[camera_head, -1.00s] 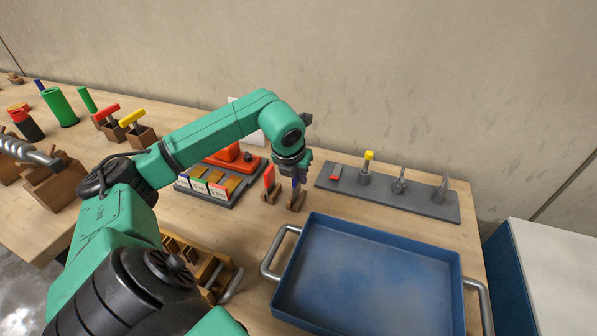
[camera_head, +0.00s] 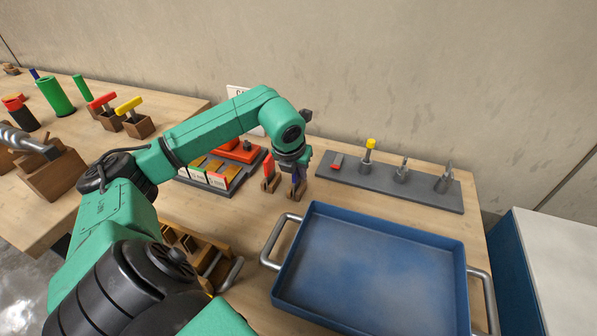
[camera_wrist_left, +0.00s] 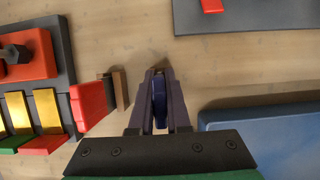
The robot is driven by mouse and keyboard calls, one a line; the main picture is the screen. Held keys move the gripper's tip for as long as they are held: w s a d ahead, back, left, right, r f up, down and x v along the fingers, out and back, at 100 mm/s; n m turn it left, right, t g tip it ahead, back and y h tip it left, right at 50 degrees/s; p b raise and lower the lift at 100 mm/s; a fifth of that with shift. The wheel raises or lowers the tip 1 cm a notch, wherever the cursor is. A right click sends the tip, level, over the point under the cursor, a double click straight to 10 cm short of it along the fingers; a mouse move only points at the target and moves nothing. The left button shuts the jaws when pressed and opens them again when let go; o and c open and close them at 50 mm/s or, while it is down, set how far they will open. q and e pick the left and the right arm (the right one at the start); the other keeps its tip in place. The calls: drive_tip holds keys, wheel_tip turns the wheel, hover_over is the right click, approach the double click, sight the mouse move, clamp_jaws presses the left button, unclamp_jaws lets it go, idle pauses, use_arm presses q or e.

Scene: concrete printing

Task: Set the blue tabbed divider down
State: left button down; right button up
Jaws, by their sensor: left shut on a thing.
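My left gripper (camera_head: 297,178) is shut on the blue tabbed divider (camera_wrist_left: 159,102), which shows as a dark blue strip between the fingers in the left wrist view. In the head view the gripper points down over a small wooden holder (camera_head: 297,193). The divider's lower end is at this holder, but the fingers hide how far it sits in it. A red divider (camera_head: 269,167) stands upright in a similar wooden holder just to the left, apart from the gripper. My right gripper is not in view.
A blue tray (camera_head: 455,285) with metal handles stands close in front on the right. A grey tool rack (camera_head: 440,200) lies behind it. A grey stand with coloured cards (camera_head: 215,176) and a red block (camera_head: 240,152) is to the left. Bare wood lies between holders and rack.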

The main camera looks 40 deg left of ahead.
use_arm(q)
drive_tip(key=shift+f, duration=0.15)
drive_tip(key=c, duration=0.8)
unclamp_jaws()
drive_tip(key=v, duration=1.4)
drive_tip(key=shift+r, duration=0.3)
drive_tip(key=shift+s, duration=0.1)
